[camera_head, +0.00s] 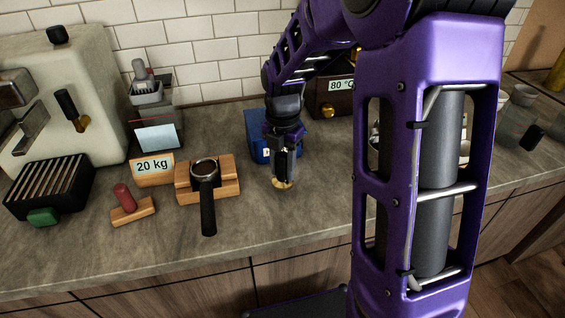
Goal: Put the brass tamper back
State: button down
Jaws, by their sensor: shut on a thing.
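My gripper (283,160) points down over the counter in front of the blue box and is shut on the brass tamper (283,184). The tamper's round brass base shows below the fingers; its handle is mostly hidden between them. I cannot tell whether the base touches the counter or hangs just above it. A portafilter (206,178) with a black handle rests on a wooden stand (229,184) left of my gripper. A red-handled tool (124,198) stands on a small wooden base (133,212) further left.
A blue box (256,138) stands just behind my gripper. A dark box with an "80 °C" sign (341,85) is behind. The front counter (270,225) is clear.

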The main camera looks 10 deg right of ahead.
jog(key=shift+f, duration=0.6)
jog(key=shift+f+b, duration=0.45)
jog(key=shift+f, duration=0.1)
jog(key=shift+c, duration=2.2)
grip_release()
notch_tip(320, 180, up, 17)
jog(key=p, duration=0.2)
jog(key=shift+r, duration=0.2)
